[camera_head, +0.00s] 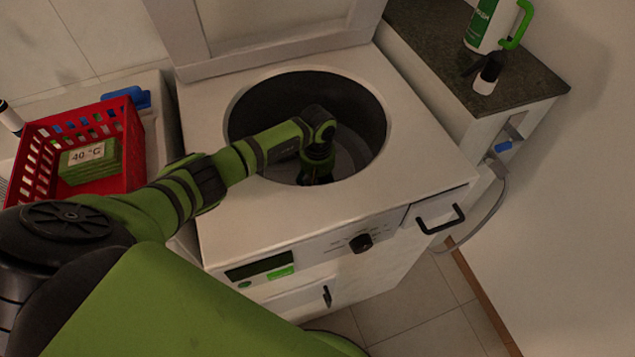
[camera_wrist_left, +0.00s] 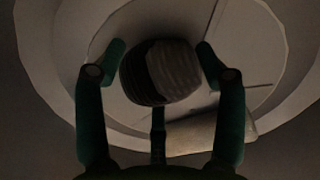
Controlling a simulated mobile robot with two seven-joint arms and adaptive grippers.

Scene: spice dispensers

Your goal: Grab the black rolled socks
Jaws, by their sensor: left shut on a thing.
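The black rolled socks (camera_wrist_left: 161,72) are a dark rounded bundle with a greyish ribbed side, seen in the left wrist view between the two green fingers of my left gripper (camera_wrist_left: 160,60). The gripper is shut on them. In the head view my left gripper (camera_head: 317,176) points down inside the round drum (camera_head: 262,103) of the top-loading washing machine (camera_head: 215,155). The socks cannot be made out in the head view. My right gripper is not in view.
A red basket (camera_head: 130,150) with a green "40 °C" box (camera_head: 90,162) stands at left, beside a blue object (camera_head: 127,98). The machine's lid (camera_head: 280,38) is up. A dark counter (camera_head: 430,45) at right holds a white-green bottle (camera_head: 487,25) and a small dark-white bottle (camera_head: 487,78).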

